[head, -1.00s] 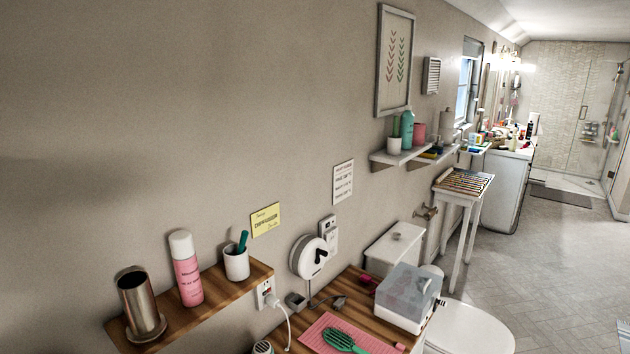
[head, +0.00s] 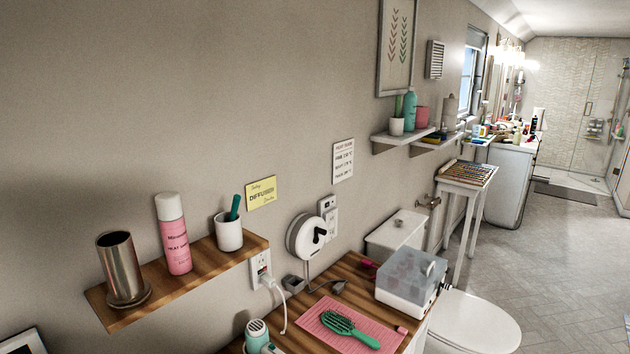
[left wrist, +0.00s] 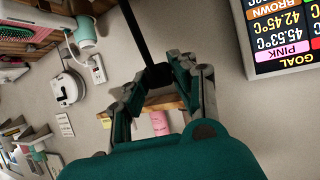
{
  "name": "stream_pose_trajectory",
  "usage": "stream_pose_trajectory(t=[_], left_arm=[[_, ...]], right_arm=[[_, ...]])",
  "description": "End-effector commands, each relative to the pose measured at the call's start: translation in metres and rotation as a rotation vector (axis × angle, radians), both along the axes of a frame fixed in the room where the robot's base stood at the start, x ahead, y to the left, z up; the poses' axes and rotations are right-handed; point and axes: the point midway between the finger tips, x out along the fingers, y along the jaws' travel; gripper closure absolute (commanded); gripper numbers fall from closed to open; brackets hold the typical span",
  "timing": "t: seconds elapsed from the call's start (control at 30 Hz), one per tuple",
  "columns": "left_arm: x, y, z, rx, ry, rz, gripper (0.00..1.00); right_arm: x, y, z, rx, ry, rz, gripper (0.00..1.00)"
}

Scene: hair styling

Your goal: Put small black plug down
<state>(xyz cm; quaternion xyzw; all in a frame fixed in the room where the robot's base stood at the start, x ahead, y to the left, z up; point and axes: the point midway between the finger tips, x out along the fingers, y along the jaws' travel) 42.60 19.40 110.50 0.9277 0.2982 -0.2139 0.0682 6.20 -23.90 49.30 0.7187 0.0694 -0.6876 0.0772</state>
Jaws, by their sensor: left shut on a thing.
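My left gripper (left wrist: 160,82) shows in the left wrist view, with teal and dark grey fingers. It is shut on the small black plug (left wrist: 158,74), and a thick black cord (left wrist: 133,30) runs up from it. The fingers hide much of the plug. It is held in front of the wall, with the wooden shelf and pink bottle behind it. Neither gripper shows in the head view, and my right gripper is in no frame.
A wooden wall shelf (head: 200,270) holds a metal cup (head: 121,268), a pink spray bottle (head: 174,235) and a white cup (head: 229,232). Below are a wall outlet (head: 261,268), a white reel (head: 305,238) and a counter with a pink mat (head: 318,318). A temperature screen (left wrist: 288,35) is at upper right.

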Motion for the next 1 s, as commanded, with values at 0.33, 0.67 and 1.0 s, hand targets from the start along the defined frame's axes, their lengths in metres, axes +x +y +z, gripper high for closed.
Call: stream_pose_trajectory(t=[0.33,0.67,1.0], left_arm=[[-0.007,-0.003,-0.025,-0.001,-0.005,-0.125,1.0],[-0.018,-0.042,-0.1,0.023,0.006,-0.227,1.0],[-0.059,-0.127,-0.205,0.013,0.0,-0.454,1.0]], right_arm=[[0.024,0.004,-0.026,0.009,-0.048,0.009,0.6],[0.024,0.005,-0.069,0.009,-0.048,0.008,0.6],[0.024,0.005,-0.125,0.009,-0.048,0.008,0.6]])
